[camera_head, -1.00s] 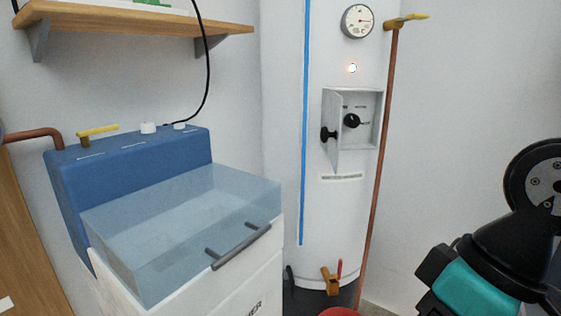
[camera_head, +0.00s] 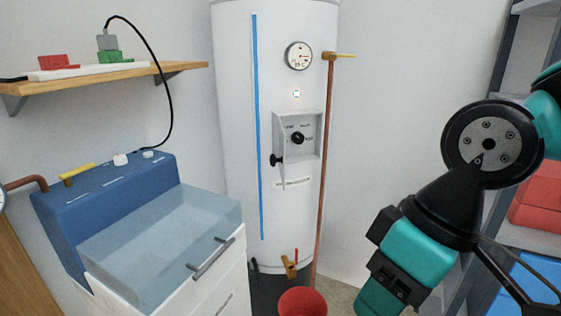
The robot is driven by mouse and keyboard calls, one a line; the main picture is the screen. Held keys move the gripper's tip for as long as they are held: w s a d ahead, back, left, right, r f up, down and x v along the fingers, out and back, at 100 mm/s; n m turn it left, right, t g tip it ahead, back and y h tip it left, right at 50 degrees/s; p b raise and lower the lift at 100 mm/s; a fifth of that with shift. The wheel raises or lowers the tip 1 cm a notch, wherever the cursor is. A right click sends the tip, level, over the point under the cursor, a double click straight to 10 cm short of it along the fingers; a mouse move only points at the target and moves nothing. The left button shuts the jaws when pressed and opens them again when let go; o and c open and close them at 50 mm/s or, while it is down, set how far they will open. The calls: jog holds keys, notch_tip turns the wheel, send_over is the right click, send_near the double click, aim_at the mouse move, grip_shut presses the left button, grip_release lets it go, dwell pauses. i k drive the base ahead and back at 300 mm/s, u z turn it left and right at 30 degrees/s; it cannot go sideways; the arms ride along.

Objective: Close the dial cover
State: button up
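The dial cover (camera_head: 279,150) is a pale hinged flap on the front of the white water heater (camera_head: 237,110). It stands swung open at the left side of the dial recess, with a black knob (camera_head: 276,160) on it. The black dial (camera_head: 297,138) shows uncovered inside the recess. My arm is at the right, well apart from the cover. My gripper's fingers are not clearly visible; only teal and black arm parts show.
A copper pipe (camera_head: 325,170) runs down the heater's right side. A red bucket (camera_head: 303,302) stands on the floor. A shelf rack (camera_head: 500,150) is at the right.

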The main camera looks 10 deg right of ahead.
aim_at(282, 159)
jog(key=z, duration=0.1)
jog(key=i, duration=0.85)
jog(key=u, duration=1.75)
jog(key=k, duration=0.2)
jog(key=z, duration=1.05)
